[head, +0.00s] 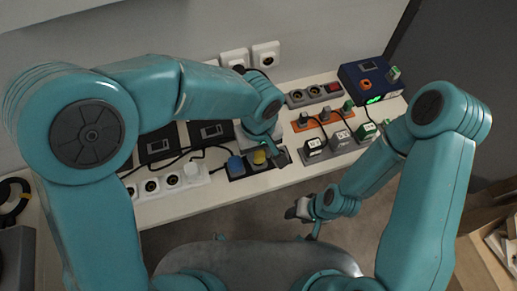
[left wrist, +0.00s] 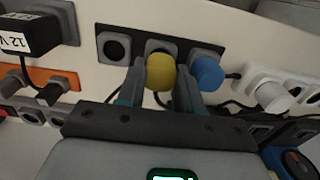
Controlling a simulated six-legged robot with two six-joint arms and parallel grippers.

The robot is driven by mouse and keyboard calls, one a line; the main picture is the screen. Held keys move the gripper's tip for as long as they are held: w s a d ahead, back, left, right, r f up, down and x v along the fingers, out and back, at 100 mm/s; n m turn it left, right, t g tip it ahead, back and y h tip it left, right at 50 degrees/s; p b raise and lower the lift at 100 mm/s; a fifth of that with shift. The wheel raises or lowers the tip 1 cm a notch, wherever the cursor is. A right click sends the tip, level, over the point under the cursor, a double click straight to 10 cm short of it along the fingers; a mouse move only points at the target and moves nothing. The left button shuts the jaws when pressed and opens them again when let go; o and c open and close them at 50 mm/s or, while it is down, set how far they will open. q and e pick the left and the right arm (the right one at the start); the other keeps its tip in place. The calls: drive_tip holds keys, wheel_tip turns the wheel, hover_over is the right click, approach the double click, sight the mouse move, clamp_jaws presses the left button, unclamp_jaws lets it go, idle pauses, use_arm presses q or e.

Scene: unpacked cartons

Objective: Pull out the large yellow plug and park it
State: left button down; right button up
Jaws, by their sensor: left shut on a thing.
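The yellow plug (head: 259,157) is at the dark socket block (head: 237,171) near the front edge of the bench. My left gripper (head: 263,150) reaches down over it from behind. In the left wrist view the yellow plug (left wrist: 161,72) sits between the two fingers of my left gripper (left wrist: 160,80), which are shut on it. It lines up with the middle socket of the block (left wrist: 119,45); I cannot tell whether its pins are in. My right gripper (head: 301,209) hangs in front of the bench, away from the plugs; its jaw opening is unclear.
A blue plug (head: 235,166) stands right beside the yellow one, in the same block. A white strip (head: 165,183) with a white plug lies to the left. Black adapters (head: 314,146) and an orange strip (head: 318,120) stand to the right. A blue box (head: 369,80) is at the back right.

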sight(258, 152)
use_arm(q)
drive_tip(key=shift+f+b, duration=0.65)
drive_tip(key=shift+b, duration=0.3)
idle(1.2)
drive_tip(key=c, duration=0.7)
unclamp_jaws()
drive_tip(key=shift+o, duration=0.2)
wheel_tip(258, 152, up, 16)
drive_tip(key=p, duration=0.1)
drive_tip(key=shift+r, duration=0.25)
